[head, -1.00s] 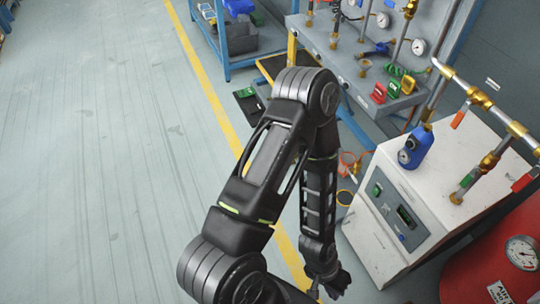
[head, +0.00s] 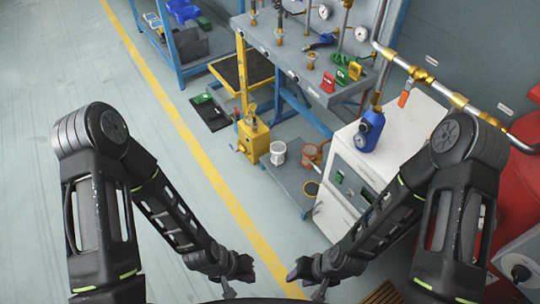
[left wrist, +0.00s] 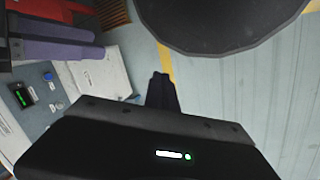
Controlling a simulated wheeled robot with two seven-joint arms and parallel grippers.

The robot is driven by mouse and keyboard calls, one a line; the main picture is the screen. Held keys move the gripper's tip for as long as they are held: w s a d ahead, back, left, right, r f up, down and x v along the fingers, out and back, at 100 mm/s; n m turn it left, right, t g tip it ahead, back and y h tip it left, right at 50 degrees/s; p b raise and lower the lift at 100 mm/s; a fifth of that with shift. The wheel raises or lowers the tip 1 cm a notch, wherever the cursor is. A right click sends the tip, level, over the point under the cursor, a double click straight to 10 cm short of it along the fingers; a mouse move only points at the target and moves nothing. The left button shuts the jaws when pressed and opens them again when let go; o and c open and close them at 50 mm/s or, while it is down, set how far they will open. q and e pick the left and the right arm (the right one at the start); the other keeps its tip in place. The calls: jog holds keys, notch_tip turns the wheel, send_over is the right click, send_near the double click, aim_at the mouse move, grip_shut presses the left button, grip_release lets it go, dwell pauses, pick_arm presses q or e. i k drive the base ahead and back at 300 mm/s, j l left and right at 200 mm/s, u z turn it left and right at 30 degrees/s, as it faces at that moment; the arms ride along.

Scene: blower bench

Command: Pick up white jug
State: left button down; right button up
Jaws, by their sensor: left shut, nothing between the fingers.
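A small white jug (head: 278,152) stands on a low grey shelf, beside a yellow machine, in the middle of the head view. My left gripper (head: 250,270) is low in the head view, shut and empty, well apart from the jug on the near side. Its dark finger also shows in the left wrist view (left wrist: 162,92); the jug cannot be made out there. My right gripper (head: 294,272) is close to the left one, pointing toward it. Its fingers are too small and dark to tell open from shut.
An orange container (head: 309,153) stands just right of the jug. The yellow machine (head: 253,136) is left of it. A white cabinet (head: 345,185) with a blue bottle (head: 368,132) on top stands to the right. The floor (head: 190,190) on the left is clear.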

aim_at(278, 147)
jog(key=i+j, duration=1.1)
jog(key=z, duration=1.85)
jog(key=i+j, duration=0.35)
jog(key=j, duration=0.15)
